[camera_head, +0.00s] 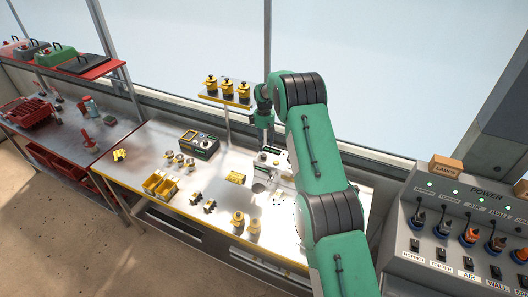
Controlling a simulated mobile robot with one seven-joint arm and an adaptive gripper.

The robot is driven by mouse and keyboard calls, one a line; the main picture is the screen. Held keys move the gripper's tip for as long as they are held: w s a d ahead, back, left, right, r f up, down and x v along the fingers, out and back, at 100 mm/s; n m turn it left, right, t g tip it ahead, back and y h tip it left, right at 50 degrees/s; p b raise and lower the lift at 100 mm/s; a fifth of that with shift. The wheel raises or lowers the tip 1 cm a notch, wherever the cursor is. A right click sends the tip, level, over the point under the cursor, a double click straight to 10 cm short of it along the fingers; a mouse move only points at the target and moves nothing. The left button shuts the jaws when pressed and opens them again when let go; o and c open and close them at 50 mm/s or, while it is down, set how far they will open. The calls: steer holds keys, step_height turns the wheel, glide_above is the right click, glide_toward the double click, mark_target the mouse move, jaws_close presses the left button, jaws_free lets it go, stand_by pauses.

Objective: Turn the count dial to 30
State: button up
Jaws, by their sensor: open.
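My gripper (263,146) hangs pointing down over the back of the metal workbench (150,142), seen small and partly edge-on, and it is open. Just below it stands a pale grey machine (274,157) with small dark round parts, partly hidden by my green arm. To the left is a dark box (206,149) with a light top panel and small marks on its face. The count dial cannot be told apart on either device, and no dial reading is legible. I cannot tell whether the gripper touches the pale machine.
A yellow shelf (225,98) with several yellow-black jars is behind. A grey power panel (455,240) with cables is at right, and a red-trimmed bench (60,128) at left.

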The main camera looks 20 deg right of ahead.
mark_target(264, 155)
steer(key=shift+a, duration=0.1)
steer(key=shift+f, duration=0.2)
steer(key=shift+f+p, duration=0.4)
steer(key=shift+f, duration=3.15)
steer(key=shift+c, duration=0.3)
jaws_close()
